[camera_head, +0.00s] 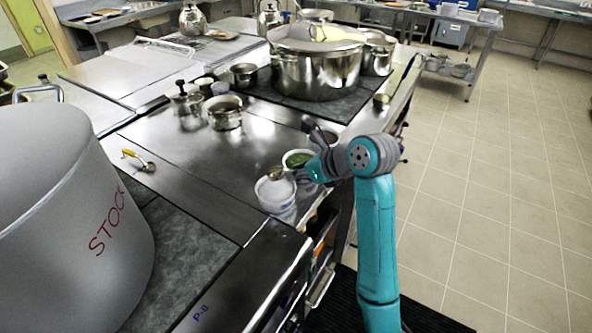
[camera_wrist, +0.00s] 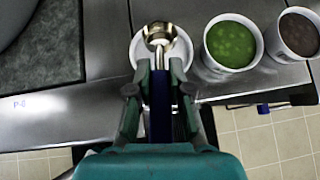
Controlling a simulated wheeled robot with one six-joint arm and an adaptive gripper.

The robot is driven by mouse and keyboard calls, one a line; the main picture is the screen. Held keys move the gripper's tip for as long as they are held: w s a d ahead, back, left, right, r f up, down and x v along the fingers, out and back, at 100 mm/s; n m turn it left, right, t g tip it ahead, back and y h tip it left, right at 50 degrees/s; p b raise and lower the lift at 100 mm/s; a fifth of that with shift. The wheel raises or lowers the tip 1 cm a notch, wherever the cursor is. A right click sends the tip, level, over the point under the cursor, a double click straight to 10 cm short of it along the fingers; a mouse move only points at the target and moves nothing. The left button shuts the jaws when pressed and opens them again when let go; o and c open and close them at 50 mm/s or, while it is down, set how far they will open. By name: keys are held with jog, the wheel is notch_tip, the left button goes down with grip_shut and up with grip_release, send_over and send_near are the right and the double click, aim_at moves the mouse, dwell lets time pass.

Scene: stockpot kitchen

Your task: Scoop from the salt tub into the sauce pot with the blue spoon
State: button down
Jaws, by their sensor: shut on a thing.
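My gripper (camera_head: 304,173) is shut on the blue spoon's dark blue handle, which shows in the wrist view (camera_wrist: 161,112). The spoon's steel bowl (camera_wrist: 158,37) hangs over the white salt tub (camera_wrist: 139,59), which also shows in the head view (camera_head: 277,205). I cannot tell whether the bowl touches the contents or holds anything.
A tub of green stuff (camera_wrist: 232,43) and a tub of brown stuff (camera_wrist: 299,33) stand right of the white tub. A yellow-handled spoon (camera_head: 138,160) lies at left. A huge stockpot (camera_head: 75,230) fills the left front. A large lidded pot (camera_head: 318,75) stands behind. The middle counter is clear.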

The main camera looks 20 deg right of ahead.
jog(key=shift+f, duration=0.1)
jog(key=shift+f, duration=3.85)
jog(key=shift+w+a, duration=0.25)
jog(key=shift+w, duration=0.3)
jog(key=shift+r, duration=0.15)
jog(key=shift+s+d+r+t+y, duration=0.2)
jog(key=shift+s+r+t+y, duration=0.15)
jog(key=shift+r+t, duration=0.35)
jog(key=shift+s+d+r+t+y, duration=0.25)
jog(key=shift+s+r+t, duration=0.15)
jog(key=shift+r, duration=0.65)
jog(key=shift+s+d+r+t+y, duration=0.15)
jog(key=shift+s+r+t+y, duration=0.25)
jog(key=shift+r, duration=0.45)
